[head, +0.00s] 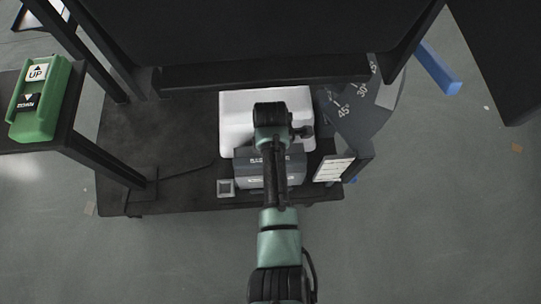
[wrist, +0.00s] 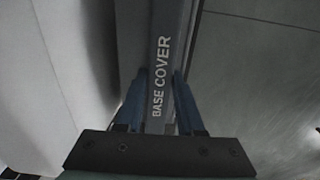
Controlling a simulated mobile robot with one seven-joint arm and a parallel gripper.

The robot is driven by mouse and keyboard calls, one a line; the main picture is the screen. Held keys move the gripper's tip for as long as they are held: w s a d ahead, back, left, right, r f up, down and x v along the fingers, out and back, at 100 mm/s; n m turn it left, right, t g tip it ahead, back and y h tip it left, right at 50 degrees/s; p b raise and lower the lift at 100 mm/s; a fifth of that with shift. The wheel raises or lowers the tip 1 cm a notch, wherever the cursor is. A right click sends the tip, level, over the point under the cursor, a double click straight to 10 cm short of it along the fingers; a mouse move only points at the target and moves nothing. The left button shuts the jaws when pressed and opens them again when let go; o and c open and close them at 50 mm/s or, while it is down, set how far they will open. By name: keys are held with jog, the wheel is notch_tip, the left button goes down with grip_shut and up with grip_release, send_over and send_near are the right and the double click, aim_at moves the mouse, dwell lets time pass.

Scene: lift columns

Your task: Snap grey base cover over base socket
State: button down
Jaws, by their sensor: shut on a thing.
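In the wrist view, the grey base cover (wrist: 172,30) is a long upright strip lettered BASE COVER. It stands between the two blue fingers of my gripper (wrist: 158,100), which is shut on it. In the head view my arm hides the gripper, and I cannot make out the cover for sure. I cannot identify the base socket with certainty in either view.
A white box (head: 235,105) and a grey lettered box (head: 296,165) sit on the dark platform (head: 150,130) under my arm. A small grey square piece (head: 225,188) lies to their left. A white-faced panel (head: 333,169) stands right. A green UP control (head: 38,105) is far left.

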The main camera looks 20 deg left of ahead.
jog(key=shift+f, duration=0.55)
dwell(1.4)
jog(key=shift+c, duration=2.2)
grip_release()
jog(key=o, duration=0.4)
jog(key=shift+o, duration=0.2)
jog(key=shift+r+p, duration=0.1)
jog(key=shift+p, duration=0.2)
jog(key=shift+r+p, duration=4.15)
jog(key=shift+p, duration=0.25)
